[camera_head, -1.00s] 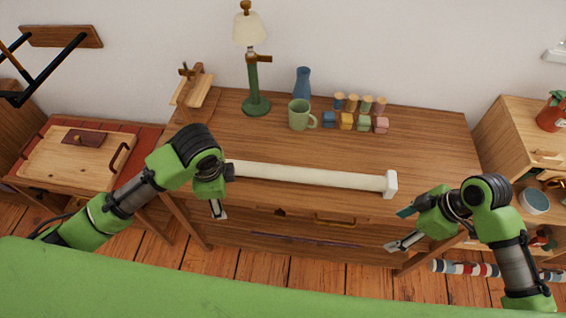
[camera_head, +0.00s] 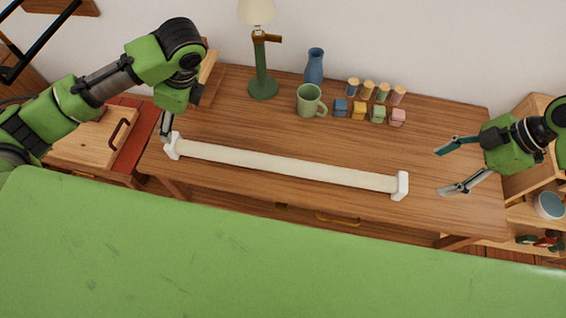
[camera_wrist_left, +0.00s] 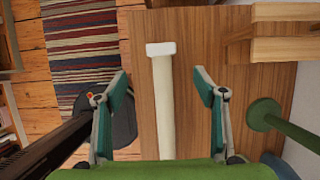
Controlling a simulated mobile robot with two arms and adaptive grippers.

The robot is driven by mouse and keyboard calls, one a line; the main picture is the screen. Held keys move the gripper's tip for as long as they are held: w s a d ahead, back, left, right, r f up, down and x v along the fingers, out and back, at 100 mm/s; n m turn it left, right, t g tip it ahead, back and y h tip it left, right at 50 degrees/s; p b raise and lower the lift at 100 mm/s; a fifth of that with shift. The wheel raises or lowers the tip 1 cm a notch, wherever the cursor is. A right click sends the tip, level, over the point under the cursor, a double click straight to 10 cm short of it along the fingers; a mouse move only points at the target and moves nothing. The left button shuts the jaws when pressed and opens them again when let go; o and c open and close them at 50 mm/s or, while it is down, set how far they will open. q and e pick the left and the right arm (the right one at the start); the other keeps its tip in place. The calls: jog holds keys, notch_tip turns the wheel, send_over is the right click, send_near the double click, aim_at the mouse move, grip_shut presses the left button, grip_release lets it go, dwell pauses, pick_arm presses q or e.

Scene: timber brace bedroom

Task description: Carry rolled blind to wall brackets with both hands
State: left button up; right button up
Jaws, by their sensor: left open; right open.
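The rolled blind (camera_head: 290,168) is a long cream roll with white end caps. It lies on the wooden table near its front edge. My left gripper (camera_head: 166,128) is at the blind's left end cap, pointing down. In the left wrist view, the open fingers of this gripper (camera_wrist_left: 161,88) stand on either side of the blind (camera_wrist_left: 163,105), with visible gaps between them and the roll. My right gripper (camera_head: 452,170) is open and empty, to the right of the blind's right end cap and apart from it. No wall brackets for the blind can be made out with certainty.
On the table (camera_head: 440,135) stand a green lamp (camera_head: 263,85), a green mug (camera_head: 309,100), a blue vase (camera_head: 315,66), and several small coloured blocks (camera_head: 359,110) and jars (camera_head: 367,90) behind the blind. A shelf unit with a bowl (camera_head: 549,205) stands at the right.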

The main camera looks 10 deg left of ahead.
aim_at(173, 140)
pick_arm(q)
jog(key=x, duration=1.3)
jog(key=shift+w+a+f, duration=0.15)
jog(key=shift+f, duration=0.15)
pick_arm(e)
jog(key=x, duration=1.3)
jog(key=shift+w+a+f, duration=0.15)
jog(key=shift+f, duration=0.15)
pick_arm(q)
grip_shut()
pick_arm(e)
grip_shut()
pick_arm(q)
jog(key=shift+r, duration=0.1)
pick_arm(e)
jog(key=shift+r, duration=0.1)
